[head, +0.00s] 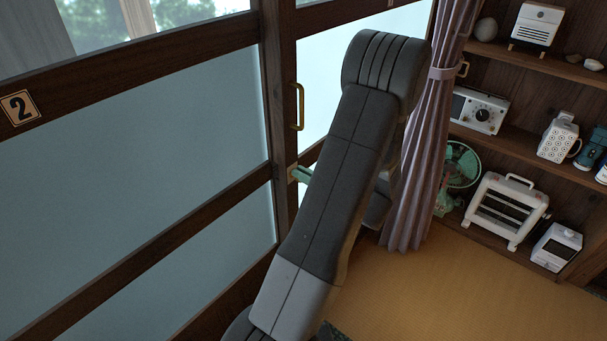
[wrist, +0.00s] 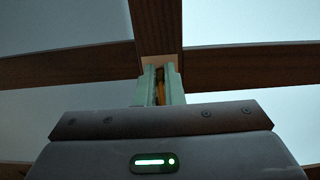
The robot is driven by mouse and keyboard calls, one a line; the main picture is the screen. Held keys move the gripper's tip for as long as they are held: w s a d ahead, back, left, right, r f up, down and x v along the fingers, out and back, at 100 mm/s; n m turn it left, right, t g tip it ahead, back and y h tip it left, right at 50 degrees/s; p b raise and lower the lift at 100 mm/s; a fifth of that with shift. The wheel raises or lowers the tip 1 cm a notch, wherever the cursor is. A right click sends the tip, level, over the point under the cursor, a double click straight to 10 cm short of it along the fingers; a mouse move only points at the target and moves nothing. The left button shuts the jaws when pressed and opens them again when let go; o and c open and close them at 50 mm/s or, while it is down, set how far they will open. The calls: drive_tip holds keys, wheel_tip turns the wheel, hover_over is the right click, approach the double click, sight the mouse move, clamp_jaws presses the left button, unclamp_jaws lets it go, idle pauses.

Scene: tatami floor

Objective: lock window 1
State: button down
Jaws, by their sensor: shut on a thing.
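The windows have dark wooden frames and frosted panes. The left one carries a plate with the number 2 (head: 19,108). The right window (head: 317,85) is partly hidden behind my arm; a plate at its top edge is cut off, so I cannot read its number. My gripper's pale green fingers (head: 302,174) reach the wooden upright where the windows meet, below a brass handle (head: 298,106). In the wrist view my gripper (wrist: 161,80) is shut on a narrow brass lock piece (wrist: 160,86) at the upright. Most of this piece is hidden by the fingers.
A mauve curtain (head: 425,150) hangs right of my arm. Shelves (head: 530,110) at the right hold a radio (head: 480,110), a white heater (head: 505,210) and a green fan (head: 460,165). The tatami floor (head: 450,290) in front of them is clear.

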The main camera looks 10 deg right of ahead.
drive_tip(key=shift+f, duration=0.1)
drive_tip(key=n+b, duration=0.3)
drive_tip(key=b, duration=0.1)
drive_tip(key=n+b, duration=0.3)
drive_tip(key=b, duration=0.1)
drive_tip(key=a+f+n+b, duration=0.1)
drive_tip(key=n+b, duration=0.2)
drive_tip(key=b, duration=0.1)
drive_tip(key=shift+s+n+b, duration=0.3)
drive_tip(key=shift+s+b, duration=0.05)
drive_tip(key=shift+s, duration=0.05)
drive_tip(key=n+b, duration=0.2)
drive_tip(key=b, duration=0.1)
drive_tip(key=f+n+b, duration=0.1)
drive_tip(key=n+b, duration=0.2)
drive_tip(key=b, duration=0.1)
drive_tip(key=shift+s+a, duration=0.15)
drive_tip(key=shift+a, duration=0.05)
drive_tip(key=n+b, duration=0.3)
drive_tip(key=b, duration=0.1)
drive_tip(key=shift+r, duration=0.1)
drive_tip(key=shift+n, duration=0.3)
drive_tip(key=c, duration=1.5)
unclamp_jaws()
drive_tip(key=shift+c, duration=0.2)
